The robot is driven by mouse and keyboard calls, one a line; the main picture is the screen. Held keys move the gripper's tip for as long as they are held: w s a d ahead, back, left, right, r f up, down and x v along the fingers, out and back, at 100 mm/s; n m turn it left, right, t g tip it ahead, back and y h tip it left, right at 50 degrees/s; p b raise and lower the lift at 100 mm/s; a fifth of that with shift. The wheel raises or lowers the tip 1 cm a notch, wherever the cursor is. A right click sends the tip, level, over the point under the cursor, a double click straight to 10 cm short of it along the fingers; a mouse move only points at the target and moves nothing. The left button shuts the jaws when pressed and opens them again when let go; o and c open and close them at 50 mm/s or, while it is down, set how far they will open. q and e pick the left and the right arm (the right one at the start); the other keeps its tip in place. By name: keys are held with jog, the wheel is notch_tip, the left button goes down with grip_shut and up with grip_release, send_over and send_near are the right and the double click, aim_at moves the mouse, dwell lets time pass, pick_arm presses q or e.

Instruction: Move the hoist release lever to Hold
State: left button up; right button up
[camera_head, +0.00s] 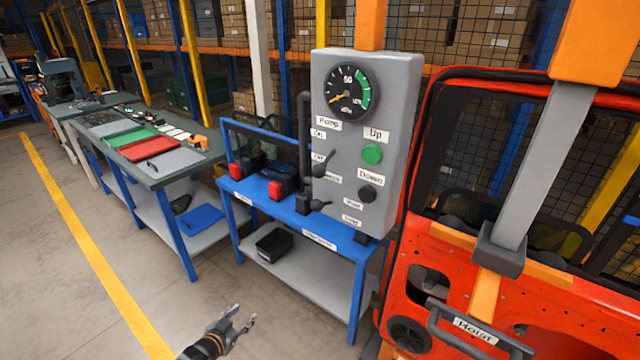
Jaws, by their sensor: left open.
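The grey hoist control box (391,90) stands on the blue bench in the middle of the view. A dark lever (318,204) sits low on its left side, its handle pointing right toward two small labels (353,206) too blurred to read surely. I take it for the release lever. A second dark lever (323,164) sits above it, tilted up to the right, under the Pump label. My left gripper (248,321) is open and empty at the bottom, over the floor, well apart from the box. My right gripper is not in view.
A green Up button (372,154), a black Down knob (367,194) and a gauge (347,90) are on the box. The blue bench (335,242) holds red-and-black items. A red door (560,310) with a Hoist handle hangs at right. Floor at left is clear.

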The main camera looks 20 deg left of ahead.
pick_arm(q)
jog(key=w+d+r+m+t+h+p, duration=0.15)
jog(key=d+r, duration=0.25)
jog(key=r, duration=0.7)
jog(key=w+d+r+m+t+h+p, duration=0.1)
jog(key=w+d+r+t+h+p, duration=0.2)
jog(key=r, duration=0.9)
jog(key=m+h+p, duration=0.1)
jog(key=m+h, duration=0.2)
jog(key=h, duration=0.1)
send_near(322, 204)
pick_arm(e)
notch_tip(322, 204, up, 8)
pick_arm(q)
jog(key=shift+n+y, duration=0.35)
jog(key=b+x, duration=0.2)
jog(key=x, duration=0.1)
jog(key=b+x, duration=0.1)
jog(key=x, duration=0.2)
jog(key=b+x, duration=0.2)
jog(key=x, duration=0.2)
jog(key=shift+w+a+f+b, duration=0.2)
jog(key=shift+a+f+b, duration=0.15)
jog(key=shift+a+f, duration=0.05)
jog(key=shift+w+d+f, duration=0.15)
jog(key=shift+w+d, duration=0.15)
jog(key=shift+w, duration=0.3)
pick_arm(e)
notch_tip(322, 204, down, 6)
